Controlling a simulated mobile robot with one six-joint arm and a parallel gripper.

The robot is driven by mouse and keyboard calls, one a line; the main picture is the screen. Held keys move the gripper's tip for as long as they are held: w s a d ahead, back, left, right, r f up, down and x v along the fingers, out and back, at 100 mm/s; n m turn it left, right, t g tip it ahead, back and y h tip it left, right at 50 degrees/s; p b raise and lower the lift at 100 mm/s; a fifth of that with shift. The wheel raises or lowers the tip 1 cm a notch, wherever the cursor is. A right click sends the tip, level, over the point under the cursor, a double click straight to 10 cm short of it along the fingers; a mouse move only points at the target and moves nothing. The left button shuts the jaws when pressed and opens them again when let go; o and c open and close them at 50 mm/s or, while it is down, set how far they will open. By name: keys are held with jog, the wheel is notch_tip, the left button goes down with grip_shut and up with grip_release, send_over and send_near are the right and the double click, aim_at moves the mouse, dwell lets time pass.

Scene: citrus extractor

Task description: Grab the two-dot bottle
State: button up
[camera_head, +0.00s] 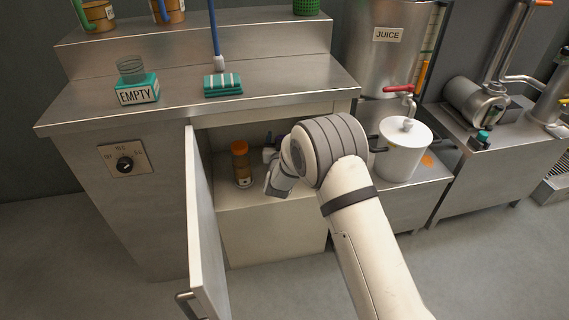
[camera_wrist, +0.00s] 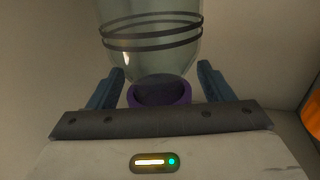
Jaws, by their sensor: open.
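My gripper (camera_wrist: 161,78) is open in the wrist view, with one blue-grey finger on each side of a clear, greenish bottle (camera_wrist: 152,50). The bottle has dark bands around it and a purple ring (camera_wrist: 160,94) at its near end. I cannot see whether the fingers touch it, and no dots show on it. In the head view my gripper (camera_head: 272,155) reaches into the open cabinet, partly hidden by my wrist. An amber bottle (camera_head: 241,165) with an orange cap and a pale label stands left of it; its label marks are too small to read.
The cabinet door (camera_head: 205,230) stands open at the left. The counter (camera_head: 180,105) above forms a low ceiling over the cabinet. A white lidded pot (camera_head: 402,155) stands to the right of my arm. Something orange (camera_wrist: 312,100) shows at the wrist view's right edge.

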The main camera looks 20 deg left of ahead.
jog(key=shift+c, duration=0.2)
jog(key=c, duration=1.6)
jog(key=shift+o, duration=0.2)
jog(key=shift+r, duration=0.1)
